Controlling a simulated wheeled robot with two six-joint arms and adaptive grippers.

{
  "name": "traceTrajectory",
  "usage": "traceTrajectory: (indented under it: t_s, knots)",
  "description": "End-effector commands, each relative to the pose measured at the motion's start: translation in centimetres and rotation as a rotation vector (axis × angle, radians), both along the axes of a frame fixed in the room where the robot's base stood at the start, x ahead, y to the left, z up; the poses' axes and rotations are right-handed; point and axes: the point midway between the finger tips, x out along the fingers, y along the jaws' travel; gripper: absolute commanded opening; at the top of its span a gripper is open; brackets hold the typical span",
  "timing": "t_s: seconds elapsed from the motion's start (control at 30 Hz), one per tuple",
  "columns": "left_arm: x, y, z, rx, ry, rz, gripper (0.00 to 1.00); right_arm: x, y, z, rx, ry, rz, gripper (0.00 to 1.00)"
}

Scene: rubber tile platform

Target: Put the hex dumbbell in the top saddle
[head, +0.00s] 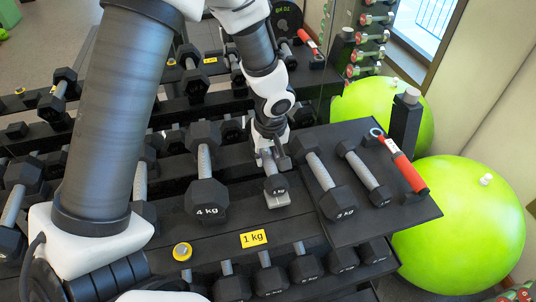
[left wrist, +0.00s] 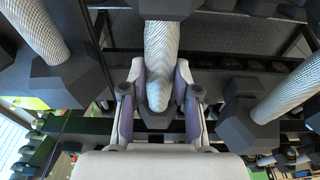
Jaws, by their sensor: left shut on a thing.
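My left gripper (head: 272,158) reaches down from above onto a small dark hex dumbbell (head: 276,186). It is shut on the dumbbell's silver knurled handle. In the left wrist view the two fingers (left wrist: 161,92) flank this handle (left wrist: 159,60), with one hex head at the top and part of the other below. A grey saddle block (head: 283,202) shows just under the near head, at the upper tier; whether the head touches it I cannot tell. The dumbbell's far head is mostly hidden by the gripper. My right gripper is not in view.
A 4 kg dumbbell (head: 207,195) stands close on the left, and two dumbbells (head: 337,203) (head: 378,192) lie on the right platform beside a red-handled tool (head: 409,173). A yellow 1 kg label (head: 253,238) is on the front edge. More dumbbells line the lower tier (head: 270,278). Green balls (head: 460,225) stand right.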

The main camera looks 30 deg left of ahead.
Motion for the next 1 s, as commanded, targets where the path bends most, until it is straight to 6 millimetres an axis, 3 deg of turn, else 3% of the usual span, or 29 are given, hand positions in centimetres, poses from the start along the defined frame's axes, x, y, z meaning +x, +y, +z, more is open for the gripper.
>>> traceTrajectory:
  t_s: [0.27, 0.3, 0.33, 0.37, 0.77, 1.0]
  knots:
    - [0.1, 0.0, -0.3, 0.001, -0.002, 0.000, 0.00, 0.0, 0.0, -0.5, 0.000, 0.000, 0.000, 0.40]
    - [0.0, 0.0, -0.2, 0.000, 0.000, 0.000, 0.41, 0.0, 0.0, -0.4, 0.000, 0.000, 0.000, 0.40]
    - [0.0, 0.0, -0.2, 0.000, 0.000, 0.000, 0.52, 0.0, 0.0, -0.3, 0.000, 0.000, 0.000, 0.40]
    - [0.0, 0.0, -0.2, 0.000, 0.000, 0.000, 0.56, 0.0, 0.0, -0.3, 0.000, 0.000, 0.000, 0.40]
    - [0.0, 0.0, 0.8, 0.002, -0.003, 0.001, 0.56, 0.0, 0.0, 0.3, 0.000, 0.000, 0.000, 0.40]
    - [-0.5, -0.7, 6.5, 0.001, -0.006, 0.000, 0.56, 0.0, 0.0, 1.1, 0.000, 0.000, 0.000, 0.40]
